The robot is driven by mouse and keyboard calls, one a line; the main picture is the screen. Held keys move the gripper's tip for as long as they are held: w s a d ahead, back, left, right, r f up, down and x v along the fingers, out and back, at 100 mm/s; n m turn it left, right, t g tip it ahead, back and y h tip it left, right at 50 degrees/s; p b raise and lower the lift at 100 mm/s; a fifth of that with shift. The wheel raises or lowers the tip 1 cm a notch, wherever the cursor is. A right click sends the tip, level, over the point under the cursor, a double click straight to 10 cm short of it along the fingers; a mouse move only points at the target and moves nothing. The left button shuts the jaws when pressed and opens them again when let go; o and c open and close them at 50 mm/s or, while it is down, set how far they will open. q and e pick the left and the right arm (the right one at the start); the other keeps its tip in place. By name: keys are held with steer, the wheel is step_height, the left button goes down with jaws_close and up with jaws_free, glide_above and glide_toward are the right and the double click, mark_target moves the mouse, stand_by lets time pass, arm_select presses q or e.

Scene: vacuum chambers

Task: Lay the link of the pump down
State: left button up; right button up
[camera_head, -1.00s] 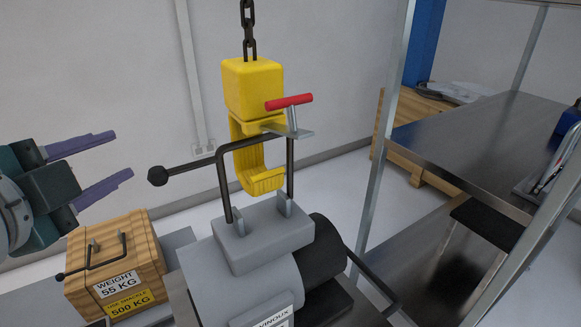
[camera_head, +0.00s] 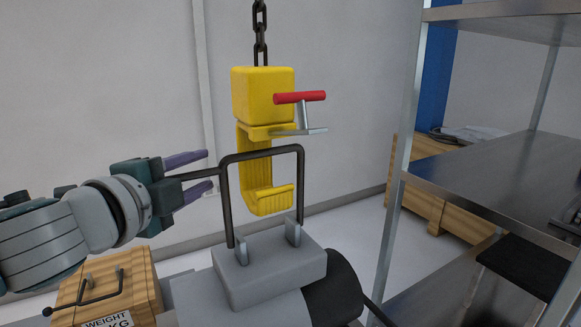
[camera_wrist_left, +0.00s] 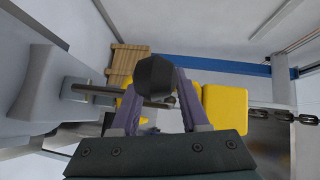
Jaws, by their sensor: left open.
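The pump (camera_head: 270,270) is a grey body with a block on top. Its link (camera_head: 262,154), a black bent bar, stands upright from two lugs on that block. The bar's top passes by the yellow hook (camera_head: 268,200), which hangs from a chain. A black rod sticks out left from the link toward my left gripper (camera_head: 205,172). That gripper is open, its purple fingers above and below the rod. In the left wrist view, the rod's black knob (camera_wrist_left: 155,80) sits between the fingers. The head view hides the knob behind the gripper. My right gripper is not in view.
A wooden weight crate (camera_head: 135,285) with a black handle stands at the lower left. A metal shelf (camera_head: 500,185) fills the right side, with a wooden pallet box (camera_head: 445,215) behind it. A red-handled lever (camera_head: 300,97) juts from the hook block.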

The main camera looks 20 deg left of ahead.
arm_select(q)
steer(key=shift+w+f, duration=0.1)
steer(key=shift+w, duration=0.8)
jaws_close()
stand_by(0.9)
